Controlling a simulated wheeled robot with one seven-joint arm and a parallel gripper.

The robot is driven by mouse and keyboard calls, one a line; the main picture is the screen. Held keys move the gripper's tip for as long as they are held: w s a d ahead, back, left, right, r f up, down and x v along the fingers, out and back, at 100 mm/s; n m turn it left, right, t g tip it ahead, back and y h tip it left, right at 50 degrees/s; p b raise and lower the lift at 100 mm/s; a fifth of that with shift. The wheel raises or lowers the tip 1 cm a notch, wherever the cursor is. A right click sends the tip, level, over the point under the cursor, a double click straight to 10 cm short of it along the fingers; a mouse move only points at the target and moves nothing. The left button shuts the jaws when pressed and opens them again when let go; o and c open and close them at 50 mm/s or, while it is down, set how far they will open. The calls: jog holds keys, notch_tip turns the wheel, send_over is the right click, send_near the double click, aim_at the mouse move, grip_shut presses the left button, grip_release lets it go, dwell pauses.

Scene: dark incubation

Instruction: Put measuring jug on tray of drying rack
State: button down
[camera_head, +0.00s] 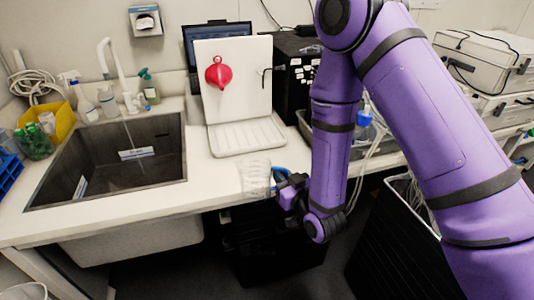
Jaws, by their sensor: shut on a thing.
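A clear measuring jug (255,178) with a blue handle is at the front edge of the counter, in front of the drying rack. My gripper (284,178) is at the right of the jug and shut on its handle. The jug looks upright; I cannot tell whether its base touches anything. The white drying rack (237,85) stands on the counter behind the jug, with a red object (218,73) hanging on its upright board. Its ridged tray (246,138) lies flat at the foot of the board and looks empty.
A sink (110,165) is set into the counter at the left, with a tap (115,75) and bottles behind it. A black box (297,80) stands right of the rack. My purple arm covers the counter at the right. A dark bin (395,240) stands below right.

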jog(key=w, duration=0.4)
jog(key=w+a, duration=0.1)
jog(key=w, duration=0.3)
jog(key=w+f, duration=0.1)
jog(key=w, duration=0.3)
jog(key=shift+w+a+f, duration=0.1)
jog(key=shift+w+a, duration=0.1)
jog(key=shift+w+f, duration=0.2)
jog(key=shift+f, duration=1.55)
jog(key=shift+f, duration=0.1)
jog(key=c, duration=1.2)
grip_release()
jog(key=shift+o, duration=0.2)
jog(key=shift+s+d, duration=0.1)
jog(key=shift+s, duration=0.15)
jog(key=v, duration=1.1)
jog(key=shift+s, duration=0.3)
